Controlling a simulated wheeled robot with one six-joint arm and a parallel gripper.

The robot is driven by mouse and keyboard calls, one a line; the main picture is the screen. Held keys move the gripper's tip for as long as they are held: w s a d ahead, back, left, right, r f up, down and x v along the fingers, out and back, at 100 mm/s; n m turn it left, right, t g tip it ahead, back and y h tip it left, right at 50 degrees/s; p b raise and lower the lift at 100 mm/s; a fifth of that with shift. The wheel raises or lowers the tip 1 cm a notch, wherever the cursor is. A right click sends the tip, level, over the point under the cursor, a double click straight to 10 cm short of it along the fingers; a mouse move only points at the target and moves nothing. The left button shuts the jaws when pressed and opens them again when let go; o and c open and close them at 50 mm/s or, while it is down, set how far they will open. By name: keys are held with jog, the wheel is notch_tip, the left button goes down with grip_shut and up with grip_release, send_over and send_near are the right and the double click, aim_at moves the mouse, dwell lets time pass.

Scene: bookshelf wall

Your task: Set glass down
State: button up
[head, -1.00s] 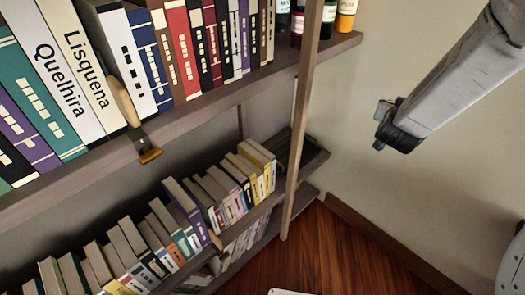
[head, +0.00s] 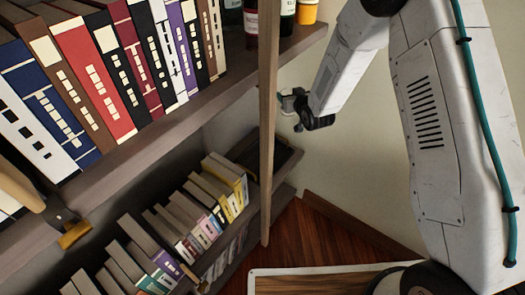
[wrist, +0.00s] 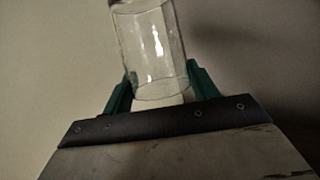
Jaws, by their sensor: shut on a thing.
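A clear glass (wrist: 150,45) stands between the green fingers of my gripper (wrist: 160,75) in the wrist view. The gripper is shut on it; the glass leans slightly in that picture and its top is cut off by the frame edge. In the head view my gripper (head: 291,104) is small and dark, to the right of the wooden shelf post and in front of the pale wall. The glass cannot be made out clearly there.
The upper shelf (head: 170,127) holds a row of books and, at its right end, several bottles (head: 306,12). A lower shelf has more books (head: 205,207) and a bare dark end (head: 281,160). The upright post (head: 268,130) stands close left of my gripper.

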jog(key=s+a+f+n+g+y, duration=0.2)
jog(key=a+f+n+y, duration=0.15)
jog(key=a+f, duration=0.4)
jog(key=s+a+f+n+g+y, duration=0.25)
jog(key=a+f+y, duration=0.2)
jog(key=f, duration=0.55)
jog(key=shift+n+g+h, duration=0.25)
jog(key=shift+n+h, duration=0.05)
jog(key=shift+n, duration=0.1)
jog(key=shift+w+a+f, duration=0.1)
jog(key=shift+a+f, duration=0.05)
jog(key=shift+f, duration=1.6)
jog(key=shift+w+a+f, duration=0.1)
jog(key=shift+f, duration=1.6)
jog(key=shift+a+f, duration=0.15)
jog(key=shift+f, duration=1.6)
jog(key=o, duration=1.5)
jog(key=shift+f, duration=0.15)
